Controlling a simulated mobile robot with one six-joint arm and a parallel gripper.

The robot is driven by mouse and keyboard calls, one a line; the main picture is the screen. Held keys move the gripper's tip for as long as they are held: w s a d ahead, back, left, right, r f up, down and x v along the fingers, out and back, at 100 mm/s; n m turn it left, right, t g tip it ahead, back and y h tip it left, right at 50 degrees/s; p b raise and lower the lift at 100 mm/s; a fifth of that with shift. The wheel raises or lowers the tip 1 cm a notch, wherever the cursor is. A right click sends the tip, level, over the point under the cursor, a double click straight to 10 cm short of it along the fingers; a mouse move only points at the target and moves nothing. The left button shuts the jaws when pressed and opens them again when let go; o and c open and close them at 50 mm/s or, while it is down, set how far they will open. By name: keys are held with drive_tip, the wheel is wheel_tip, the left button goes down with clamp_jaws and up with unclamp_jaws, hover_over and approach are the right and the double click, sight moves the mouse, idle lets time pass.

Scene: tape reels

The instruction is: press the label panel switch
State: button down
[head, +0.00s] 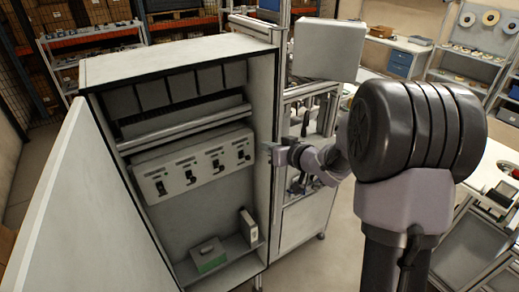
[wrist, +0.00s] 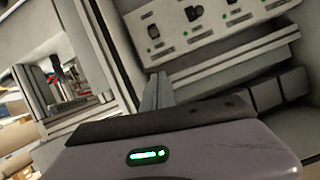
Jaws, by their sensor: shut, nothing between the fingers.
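A grey switch panel (head: 195,165) is mounted inside an open white cabinet (head: 262,95). It carries a row of several black switches with small labels, too small to read. In the wrist view the panel (wrist: 262,14) spans the top, with dark switches (wrist: 193,13) and small green lights. I cannot tell which switch is the label panel one. My gripper (head: 268,151) is at the cabinet's right edge, right of the panel and apart from the switches. In the wrist view my gripper (wrist: 157,90) is shut and empty, with its fingertips below the panel.
The cabinet door (head: 72,210) stands open at the left. A rail (head: 185,127) runs above the panel. A green-and-grey box (head: 208,255) and a white binder (head: 248,226) sit on the lower shelf. A machine frame (head: 308,205) stands right of the cabinet.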

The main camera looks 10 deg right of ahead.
hover_over(245, 156)
drive_tip(key=s+d, duration=0.2)
wheel_tip(245, 156, down, 3)
drive_tip(key=f, duration=0.2)
drive_tip(key=s+f, duration=0.1)
drive_tip(key=f, duration=0.1)
drive_tip(key=shift+p, duration=0.3)
drive_tip(key=shift+s+f, duration=0.1)
